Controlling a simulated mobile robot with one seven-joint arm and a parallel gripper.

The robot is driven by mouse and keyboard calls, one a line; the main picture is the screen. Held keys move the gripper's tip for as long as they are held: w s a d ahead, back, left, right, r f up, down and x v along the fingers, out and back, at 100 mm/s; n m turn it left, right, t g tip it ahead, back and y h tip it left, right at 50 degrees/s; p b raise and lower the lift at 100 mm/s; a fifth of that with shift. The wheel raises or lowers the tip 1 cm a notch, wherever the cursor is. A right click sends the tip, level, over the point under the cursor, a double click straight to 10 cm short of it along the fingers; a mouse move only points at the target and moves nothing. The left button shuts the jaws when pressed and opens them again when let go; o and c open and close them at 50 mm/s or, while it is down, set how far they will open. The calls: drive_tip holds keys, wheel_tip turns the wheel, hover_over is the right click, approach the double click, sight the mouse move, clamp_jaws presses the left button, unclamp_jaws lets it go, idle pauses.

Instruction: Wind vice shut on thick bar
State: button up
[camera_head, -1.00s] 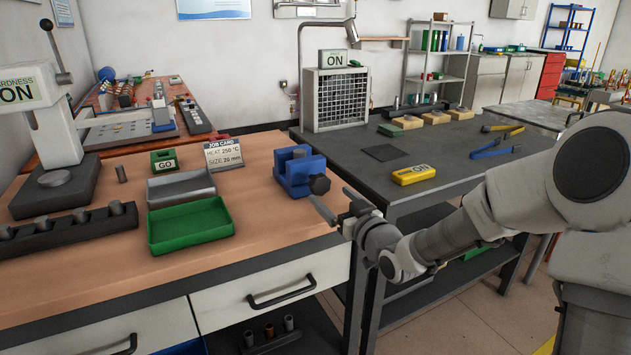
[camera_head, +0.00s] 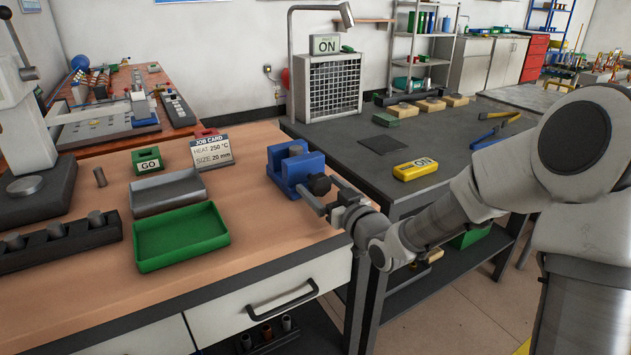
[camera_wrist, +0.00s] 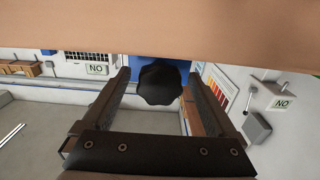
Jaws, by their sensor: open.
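The blue vice (camera_head: 291,166) stands on the wooden bench near its right edge. Its dark knob (camera_head: 320,184) faces my gripper. My gripper (camera_head: 318,193) is open, with its fingers reaching toward the knob from the right. In the wrist view the knob (camera_wrist: 160,83) sits between the two fingers of my gripper (camera_wrist: 158,88), with gaps on both sides. A little of the blue vice (camera_wrist: 153,62) shows behind the knob. Short grey cylinders stand in a dark rack (camera_head: 60,243) at the left.
A green tray (camera_head: 180,236) and a grey tray (camera_head: 168,192) lie left of the vice. Bare wood lies in front of the vice.

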drive_tip(key=shift+w+a, duration=0.15)
drive_tip(key=shift+w, duration=0.05)
idle(0.3)
drive_tip(key=c, duration=1.3)
drive_tip(key=shift+c, duration=0.2)
drive_tip(key=shift+r+m+p, duration=0.1)
drive_tip(key=shift+m+p, duration=0.2)
